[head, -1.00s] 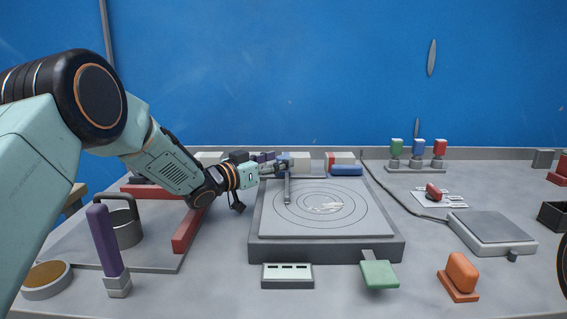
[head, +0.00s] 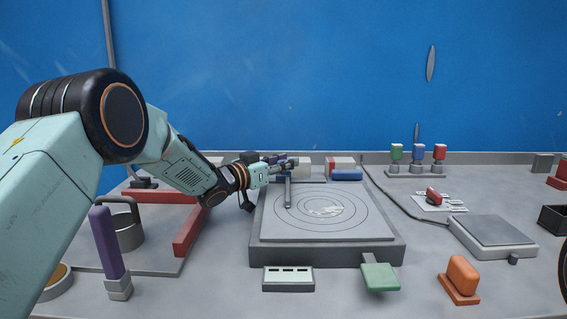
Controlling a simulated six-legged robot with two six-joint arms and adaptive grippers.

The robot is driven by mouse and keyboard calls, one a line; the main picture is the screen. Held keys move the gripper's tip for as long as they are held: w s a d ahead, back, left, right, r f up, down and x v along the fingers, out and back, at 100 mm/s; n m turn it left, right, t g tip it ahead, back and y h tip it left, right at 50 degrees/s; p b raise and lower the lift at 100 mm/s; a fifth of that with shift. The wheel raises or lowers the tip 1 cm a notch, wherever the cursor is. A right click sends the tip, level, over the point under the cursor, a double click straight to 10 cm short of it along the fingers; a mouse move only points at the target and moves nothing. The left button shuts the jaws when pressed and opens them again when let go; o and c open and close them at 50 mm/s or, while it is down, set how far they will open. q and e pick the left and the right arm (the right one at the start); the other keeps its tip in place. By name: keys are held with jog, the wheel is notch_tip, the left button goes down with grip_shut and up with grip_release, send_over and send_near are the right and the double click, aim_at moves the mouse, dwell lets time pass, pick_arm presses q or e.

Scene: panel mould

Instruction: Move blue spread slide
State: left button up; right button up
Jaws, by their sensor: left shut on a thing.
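My left gripper (head: 290,165) reaches in from the left to the back left of the grey ring-marked plate (head: 340,234). It is shut at the upper end of a dark grey upright bar (head: 288,194), which stands over the left part of the rings. The blue spread slide is mostly hidden by the jaws, and its outline cannot be made out. A pale smear (head: 325,211) lies near the middle of the rings. My right gripper is not in view.
A blue block (head: 346,175) lies behind the plate. Green (head: 380,277) and orange (head: 462,275) pieces stand in front. A flat grey scale-like box (head: 492,236) is right. Red bars (head: 189,232) and a purple-handled tool (head: 106,243) are left.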

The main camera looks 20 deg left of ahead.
pick_arm(q)
grip_shut()
jog(key=shift+a, duration=0.1)
jog(key=shift+s+a+p, duration=0.1)
jog(key=shift+a+p, duration=0.2)
jog(key=shift+p, duration=0.15)
jog(key=a+p, duration=0.1)
jog(key=a, duration=0.1)
jog(key=s+a+p, duration=0.1)
jog(key=a+p, duration=0.1)
jog(key=shift+s+a, duration=0.1)
jog(key=shift+a, duration=0.05)
jog(key=shift+s+a+f+p, duration=0.15)
jog(key=shift+a+f+p, duration=0.1)
jog(key=shift+a+p, duration=0.15)
jog(key=shift+a, duration=0.1)
